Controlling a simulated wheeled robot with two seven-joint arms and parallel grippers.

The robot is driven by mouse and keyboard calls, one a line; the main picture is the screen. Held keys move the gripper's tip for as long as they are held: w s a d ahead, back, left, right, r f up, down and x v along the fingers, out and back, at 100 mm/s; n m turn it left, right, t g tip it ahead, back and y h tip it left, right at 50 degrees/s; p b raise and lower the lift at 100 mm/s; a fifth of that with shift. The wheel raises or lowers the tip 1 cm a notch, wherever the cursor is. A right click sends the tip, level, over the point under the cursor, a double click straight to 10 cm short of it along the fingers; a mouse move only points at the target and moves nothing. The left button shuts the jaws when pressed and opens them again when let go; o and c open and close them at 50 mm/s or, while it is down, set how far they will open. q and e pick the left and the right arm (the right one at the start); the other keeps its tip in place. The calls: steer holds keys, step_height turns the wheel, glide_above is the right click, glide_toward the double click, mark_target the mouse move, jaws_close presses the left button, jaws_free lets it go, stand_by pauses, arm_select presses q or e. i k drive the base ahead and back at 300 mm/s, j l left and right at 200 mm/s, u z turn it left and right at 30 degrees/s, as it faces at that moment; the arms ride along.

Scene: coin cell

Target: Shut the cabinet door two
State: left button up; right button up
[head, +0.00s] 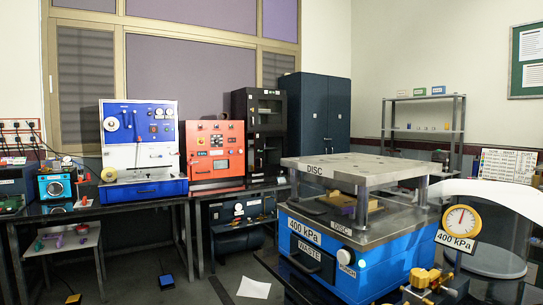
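A tall dark blue cabinet (315,125) stands against the back wall, right of centre. Its front looks closed, with small handles near the middle seam, though its lower part is hidden behind the press. A narrower black cabinet (237,105) with dark, glass-like panels stands just left of it. I cannot read a number on either cabinet, so I cannot tell which door is door two. I cannot make out whether the black cabinet's panels are fully shut. Neither of my grippers is in view.
A blue press (340,270) with a grey top plate (352,168) fills the right foreground. A pressure gauge (461,219) stands beside it. A red machine (214,152) and a blue-white machine (140,145) stand on the left bench. Paper (254,288) lies on the floor between.

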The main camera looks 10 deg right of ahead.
mark_target(259, 137)
steer(key=i+u, duration=0.25)
steer(key=i, duration=0.45)
steer(key=i+u, duration=0.3)
steer(key=i, duration=0.4)
steer(key=i+z, duration=0.15)
steer(key=i, duration=0.35)
steer(key=i+z, duration=0.15)
steer(key=i, duration=0.3)
steer(key=i+j+z, duration=0.15)
steer(key=i, duration=0.3)
steer(key=i+j+z, duration=0.15)
steer(key=i, duration=0.35)
steer(key=i+l+z, duration=0.15)
steer(key=i+z, duration=0.6)
steer(key=i, duration=0.2)
steer(key=i+j+z, duration=0.1)
steer(key=i+z, duration=0.3)
steer(key=i, duration=0.85)
steer(key=i+l+u, duration=0.15)
steer(key=i, duration=0.7)
